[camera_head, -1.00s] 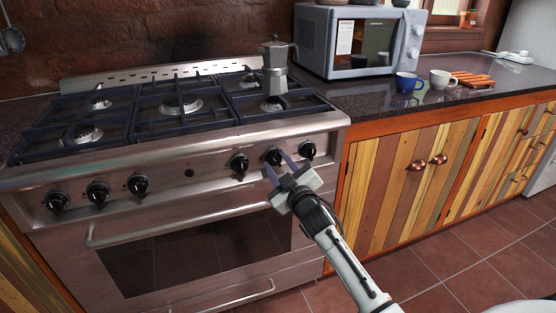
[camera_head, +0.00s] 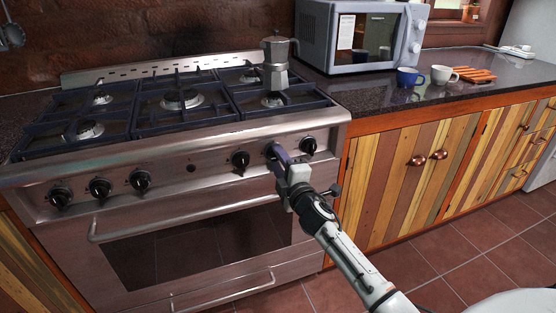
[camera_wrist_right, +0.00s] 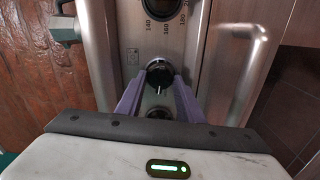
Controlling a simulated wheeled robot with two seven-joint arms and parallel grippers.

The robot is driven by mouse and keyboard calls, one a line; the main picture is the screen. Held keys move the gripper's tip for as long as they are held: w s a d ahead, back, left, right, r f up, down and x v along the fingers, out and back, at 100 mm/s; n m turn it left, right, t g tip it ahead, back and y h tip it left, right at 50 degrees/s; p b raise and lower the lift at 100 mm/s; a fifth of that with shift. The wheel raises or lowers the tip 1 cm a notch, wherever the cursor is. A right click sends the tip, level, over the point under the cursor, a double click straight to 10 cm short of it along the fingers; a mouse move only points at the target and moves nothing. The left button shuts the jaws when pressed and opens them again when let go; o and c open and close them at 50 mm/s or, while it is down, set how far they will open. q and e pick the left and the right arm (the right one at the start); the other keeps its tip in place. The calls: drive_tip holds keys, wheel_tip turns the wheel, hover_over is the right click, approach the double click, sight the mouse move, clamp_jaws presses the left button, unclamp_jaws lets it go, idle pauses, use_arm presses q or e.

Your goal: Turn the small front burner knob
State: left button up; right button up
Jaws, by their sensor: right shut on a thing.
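The stove's front panel carries a row of black knobs. The second knob from the right (camera_head: 270,151) is mostly hidden behind the fingers of my right gripper (camera_head: 279,154) in the head view. In the right wrist view this knob (camera_wrist_right: 158,74) sits between the tips of the purple fingers (camera_wrist_right: 160,86), and the right gripper is shut on it. The rightmost knob (camera_head: 308,146) and the knob to the left (camera_head: 240,159) are clear of the fingers. My left gripper is out of view.
A moka pot (camera_head: 276,66) stands on the right rear of the stove grates. The oven handle (camera_head: 180,220) runs below the knobs. A microwave (camera_head: 360,38), a blue mug (camera_head: 408,77) and a white mug (camera_head: 443,76) stand on the right counter.

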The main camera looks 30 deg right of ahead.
drive_tip(key=shift+n, duration=0.5)
drive_tip(key=o, duration=1)
